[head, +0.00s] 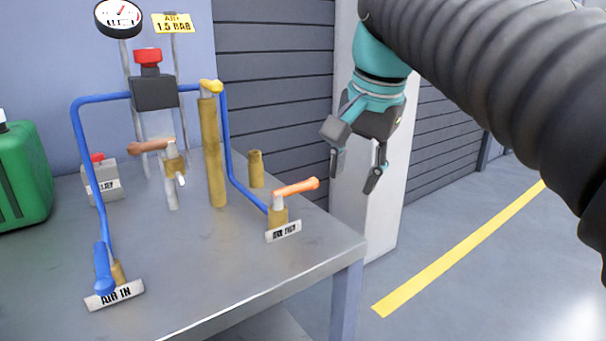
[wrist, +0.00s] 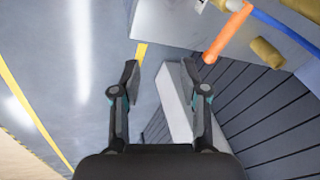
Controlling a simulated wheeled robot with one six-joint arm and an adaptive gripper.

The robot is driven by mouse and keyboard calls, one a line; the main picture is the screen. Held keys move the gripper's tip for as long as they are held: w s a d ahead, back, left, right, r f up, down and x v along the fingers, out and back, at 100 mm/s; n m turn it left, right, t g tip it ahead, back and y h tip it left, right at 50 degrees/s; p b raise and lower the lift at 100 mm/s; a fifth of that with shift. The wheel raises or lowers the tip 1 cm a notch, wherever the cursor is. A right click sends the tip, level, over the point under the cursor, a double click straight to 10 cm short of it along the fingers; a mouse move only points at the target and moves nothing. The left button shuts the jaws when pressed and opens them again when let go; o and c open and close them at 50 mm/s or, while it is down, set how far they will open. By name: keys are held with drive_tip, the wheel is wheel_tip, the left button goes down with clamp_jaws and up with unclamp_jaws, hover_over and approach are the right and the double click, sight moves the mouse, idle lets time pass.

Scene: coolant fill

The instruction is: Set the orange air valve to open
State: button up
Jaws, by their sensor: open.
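The orange valve handle (head: 297,187) sits on a brass valve body (head: 278,215) near the right edge of the bench. The handle points right, past the valve body, and a blue pipe runs down to this valve. A small white label (head: 283,232) stands in front of it, too blurred to read surely. In the wrist view the orange handle (wrist: 228,32) lies at the upper right, outside the jaws. My gripper (head: 356,172) is open and empty, pointing down, to the right of the handle and apart from it. It also shows in the wrist view (wrist: 160,76).
The metal bench (head: 200,285) also holds a blue-handled valve (head: 104,270) labelled AIR IN, a brown-orange handle (head: 150,146), a tall brass cylinder (head: 212,150) and a short brass post (head: 256,170). A pale post (head: 395,215) stands behind my gripper. A green can (head: 22,175) is far left.

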sight(303, 182)
drive_tip(key=w+a+r+m+g, duration=0.2)
drive_tip(key=w+a+r+m, duration=0.3)
drive_tip(key=r, duration=0.4)
drive_tip(key=shift+n, duration=0.3)
drive_tip(key=f+b, duration=0.1)
drive_tip(key=f, duration=0.3)
drive_tip(key=w+a+f+b, duration=0.1)
drive_tip(key=f+b, duration=0.1)
drive_tip(key=f, duration=0.3)
drive_tip(key=w+a+f+b, duration=0.1)
drive_tip(key=f, duration=0.3)
drive_tip(key=shift+w+a+f+b, duration=0.1)
drive_tip(key=shift+a+f+b, duration=0.1)
drive_tip(key=shift+b, duration=0.15)
clamp_jaws()
